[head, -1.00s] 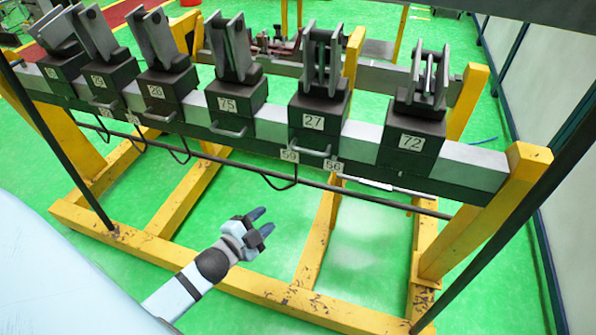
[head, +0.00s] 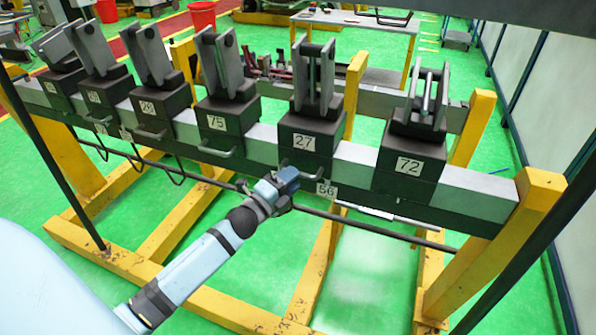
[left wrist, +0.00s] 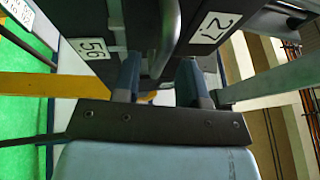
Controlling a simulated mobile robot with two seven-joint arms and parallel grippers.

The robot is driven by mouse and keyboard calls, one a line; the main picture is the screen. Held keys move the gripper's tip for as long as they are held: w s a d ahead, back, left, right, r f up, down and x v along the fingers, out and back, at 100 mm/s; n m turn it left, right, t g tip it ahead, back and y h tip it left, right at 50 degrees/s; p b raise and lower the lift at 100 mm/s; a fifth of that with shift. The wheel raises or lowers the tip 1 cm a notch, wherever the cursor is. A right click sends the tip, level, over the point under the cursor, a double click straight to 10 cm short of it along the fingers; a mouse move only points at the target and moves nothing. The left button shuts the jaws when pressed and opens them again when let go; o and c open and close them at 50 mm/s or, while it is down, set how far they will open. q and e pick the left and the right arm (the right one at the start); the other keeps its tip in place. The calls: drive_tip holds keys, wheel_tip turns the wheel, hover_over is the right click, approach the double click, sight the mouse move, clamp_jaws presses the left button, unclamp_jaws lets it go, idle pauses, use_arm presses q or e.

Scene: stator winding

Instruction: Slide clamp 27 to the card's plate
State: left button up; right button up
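Clamp 27 (head: 312,130) is a dark block with upright grey jaws on the rail, between clamps 75 and 72. Its bar handle (left wrist: 168,35) shows in the left wrist view beside the 27 label. The number plate 56 (head: 326,190) sits on the rail's front below clamp 27, and also shows in the left wrist view (left wrist: 91,49). My left gripper (head: 287,181) is just in front of the handle. In the left wrist view its two fingers (left wrist: 160,78) are apart, with the handle ahead of the gap, not visibly gripped. Plate 59 is hidden in the head view.
Clamp 75 (head: 229,115) stands left of clamp 27 and clamp 72 (head: 409,160) right, with bare rail (head: 359,153) between 27 and 72. A thin dark bar (head: 380,225) runs below the rail. Yellow frame beams (head: 540,215) support it.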

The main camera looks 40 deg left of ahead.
use_arm(q)
drive_tip(key=shift+x, duration=1.45)
drive_tip(key=shift+c, duration=0.5)
clamp_jaws()
drive_tip(key=shift+a, duration=0.25)
drive_tip(key=s+a, duration=0.2)
drive_tip(key=a, duration=0.5)
drive_tip(key=shift+w, duration=0.1)
drive_tip(key=shift+o, duration=0.5)
unclamp_jaws()
drive_tip(key=shift+d, duration=0.15)
